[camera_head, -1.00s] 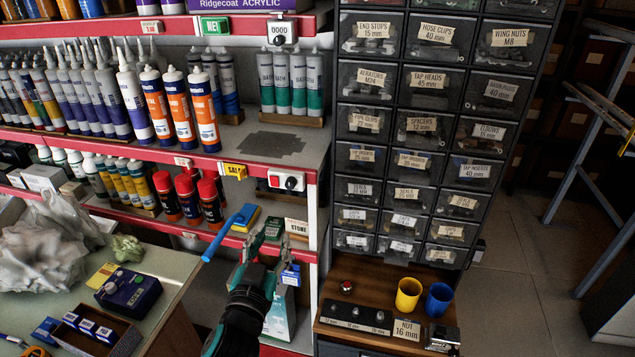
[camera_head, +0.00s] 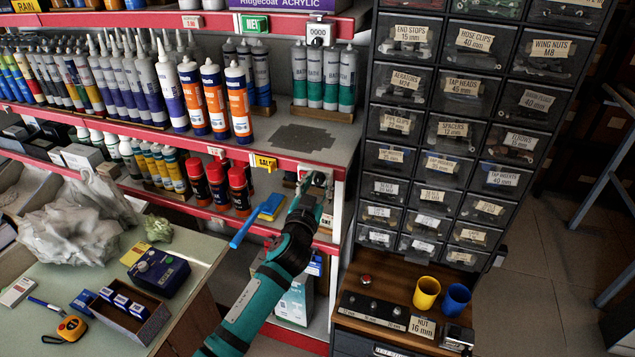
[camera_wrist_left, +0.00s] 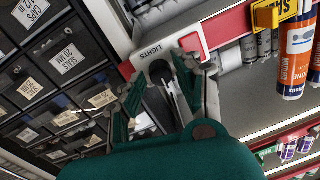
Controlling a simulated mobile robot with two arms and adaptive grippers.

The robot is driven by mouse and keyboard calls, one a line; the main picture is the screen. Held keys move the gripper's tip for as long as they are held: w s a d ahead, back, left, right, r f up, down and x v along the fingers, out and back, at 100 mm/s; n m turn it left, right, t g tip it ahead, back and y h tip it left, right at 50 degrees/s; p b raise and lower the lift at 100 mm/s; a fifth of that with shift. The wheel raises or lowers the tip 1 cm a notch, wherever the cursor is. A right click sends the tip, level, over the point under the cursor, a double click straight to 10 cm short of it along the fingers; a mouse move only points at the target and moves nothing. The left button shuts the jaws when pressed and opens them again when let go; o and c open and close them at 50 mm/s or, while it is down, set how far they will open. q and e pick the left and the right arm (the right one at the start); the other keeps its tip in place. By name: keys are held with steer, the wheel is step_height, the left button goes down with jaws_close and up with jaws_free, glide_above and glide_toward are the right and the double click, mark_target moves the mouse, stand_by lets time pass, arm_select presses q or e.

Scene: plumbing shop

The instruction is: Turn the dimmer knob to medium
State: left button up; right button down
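The dimmer is a white plate on the red shelf edge. In the left wrist view the plate, marked LIGHTS (camera_wrist_left: 151,50), carries a dark round knob (camera_wrist_left: 160,72). In the head view the plate (camera_head: 304,169) is partly hidden behind my left gripper (camera_head: 314,183). In the left wrist view the left gripper (camera_wrist_left: 171,82) has its fingers apart, with the knob near their tips. Whether a finger touches the knob is unclear, and the knob's setting cannot be read. My right gripper is not in view.
A drawer cabinet (camera_head: 440,140) stands right of the shelf. Bottles and cartridges (camera_head: 240,105) fill the shelves. A blue-handled tool (camera_head: 244,226) juts out below the shelf edge. Yellow (camera_head: 426,292) and blue (camera_head: 456,299) cups stand on the cabinet's wooden ledge.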

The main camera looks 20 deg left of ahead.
arm_select(q)
steer(key=shift+w, duration=0.25)
jaws_close()
